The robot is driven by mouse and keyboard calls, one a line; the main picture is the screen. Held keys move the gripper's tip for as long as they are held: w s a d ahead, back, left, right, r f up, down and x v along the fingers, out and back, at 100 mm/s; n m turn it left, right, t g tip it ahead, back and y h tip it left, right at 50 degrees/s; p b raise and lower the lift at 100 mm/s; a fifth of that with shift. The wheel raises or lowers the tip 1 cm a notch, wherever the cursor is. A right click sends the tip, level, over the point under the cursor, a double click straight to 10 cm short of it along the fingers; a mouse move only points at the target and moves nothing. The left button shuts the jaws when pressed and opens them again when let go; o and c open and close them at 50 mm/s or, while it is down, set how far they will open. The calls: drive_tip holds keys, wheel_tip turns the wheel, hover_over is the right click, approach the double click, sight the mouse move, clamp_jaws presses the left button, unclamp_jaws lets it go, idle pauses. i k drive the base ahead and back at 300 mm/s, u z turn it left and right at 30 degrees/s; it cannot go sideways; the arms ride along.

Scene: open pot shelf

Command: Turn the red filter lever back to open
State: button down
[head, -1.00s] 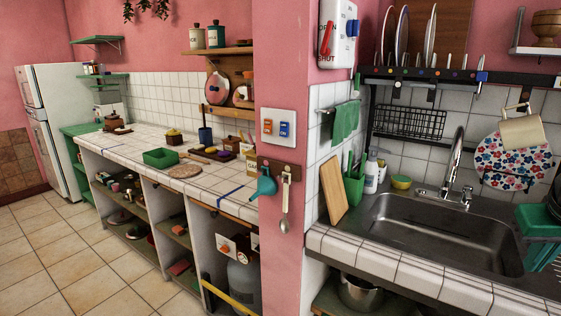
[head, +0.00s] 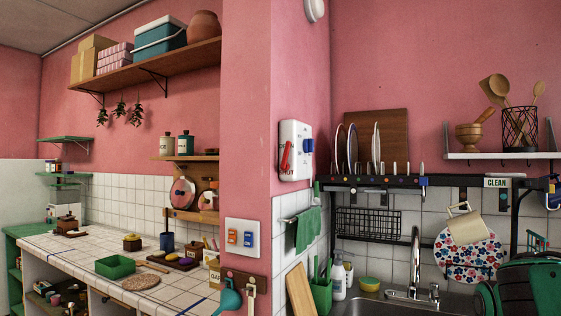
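The white filter box (head: 297,135) is fixed to the pink wall pillar, left of the plate rack in the head view. The red filter lever (head: 287,157) is on its front, slanted, with its lower end near the SHUT marking at the bottom. A blue knob (head: 309,146) sticks out at the box's right side. My gripper's fingers do not show, and nothing is seen touching the lever.
Below the box are a green towel (head: 307,230) on a rail and the sink counter. A switch plate (head: 242,238) is on the pillar's left face. Dark rounded green parts (head: 530,290) fill the lower right corner. The space before the box looks clear.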

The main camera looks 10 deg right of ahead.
sight(285, 166)
drive_tip(key=u, duration=1)
drive_tip(key=k, duration=1.05)
drive_tip(key=z, duration=1.15)
drive_tip(key=i, duration=1)
drive_tip(key=u, duration=0.05)
